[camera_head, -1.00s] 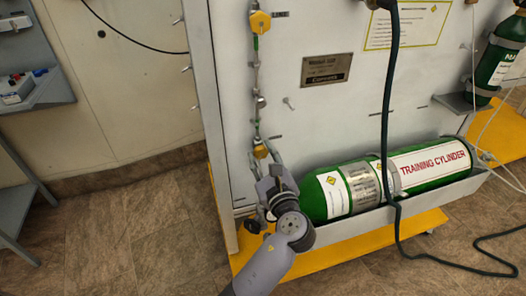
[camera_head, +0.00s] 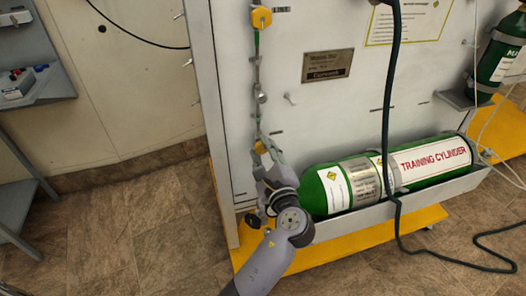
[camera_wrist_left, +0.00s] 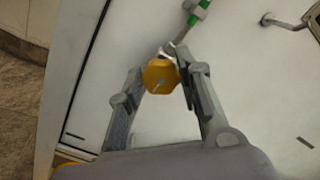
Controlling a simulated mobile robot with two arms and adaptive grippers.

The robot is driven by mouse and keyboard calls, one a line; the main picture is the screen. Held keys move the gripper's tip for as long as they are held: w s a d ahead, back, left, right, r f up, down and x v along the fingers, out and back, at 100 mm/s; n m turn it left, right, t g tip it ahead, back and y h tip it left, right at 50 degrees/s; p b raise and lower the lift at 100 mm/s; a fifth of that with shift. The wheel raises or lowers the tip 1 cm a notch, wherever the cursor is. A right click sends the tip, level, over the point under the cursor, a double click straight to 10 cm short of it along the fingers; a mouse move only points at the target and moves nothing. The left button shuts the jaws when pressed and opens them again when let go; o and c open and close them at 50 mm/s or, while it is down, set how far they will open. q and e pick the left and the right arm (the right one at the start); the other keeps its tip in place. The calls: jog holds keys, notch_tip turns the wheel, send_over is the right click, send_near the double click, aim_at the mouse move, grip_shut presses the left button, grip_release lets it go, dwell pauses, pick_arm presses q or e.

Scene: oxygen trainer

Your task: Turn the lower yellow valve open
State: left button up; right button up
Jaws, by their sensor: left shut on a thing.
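The lower yellow valve (camera_head: 260,147) sits on the thin vertical pipe on the white panel. In the left wrist view it shows as a yellow knob (camera_wrist_left: 160,76) between the two fingers. My left gripper (camera_head: 265,155) comes from below and is shut on this valve, with a finger on each side of it. Its fingers also show in the left wrist view (camera_wrist_left: 163,85). The fingers partly hide the valve in the head view. How far the valve is turned I cannot tell. My right gripper is not in view.
An upper yellow valve (camera_head: 261,17) sits higher on the same pipe. A green training cylinder (camera_head: 335,188) lies in a tray close to the right of my gripper. A dark hose (camera_head: 387,120) hangs in front of it. A grey shelf (camera_head: 45,95) stands at the far left.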

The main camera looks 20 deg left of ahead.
pick_arm(q)
jog(key=o, duration=1.1)
jog(key=shift+o, duration=0.2)
jog(key=shift+m, duration=0.3)
